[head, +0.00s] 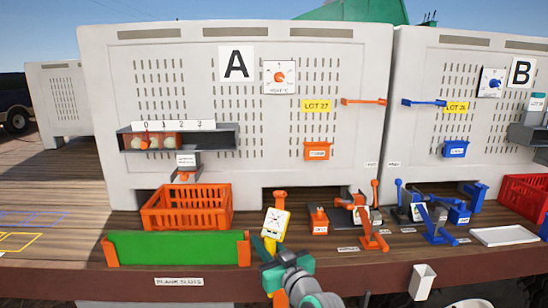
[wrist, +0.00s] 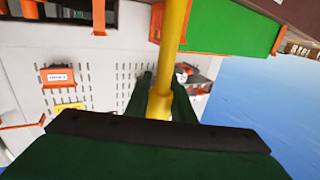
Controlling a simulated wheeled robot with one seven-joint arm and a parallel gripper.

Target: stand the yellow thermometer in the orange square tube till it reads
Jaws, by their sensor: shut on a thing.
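The yellow thermometer (head: 275,223) has a pale square face in a yellow frame and stands roughly upright, slightly tilted. My gripper (head: 270,257) is shut on its yellow stem, below the face. In the wrist view the yellow stem (wrist: 174,45) runs down between my dark green fingers. An orange piece (head: 281,299) shows low at the deck's front edge, mostly behind my gripper and arm. It may be the orange square tube, but its opening is hidden. I cannot tell whether the stem's lower end is in or above it.
A green plank (head: 180,248) in orange brackets stands to the left, with an orange crate (head: 187,208) behind it. Orange (head: 372,241) and blue (head: 435,222) crank devices stand right. A white square tube (head: 422,281) hangs on the front edge at right. Panel A (head: 220,100) rises behind.

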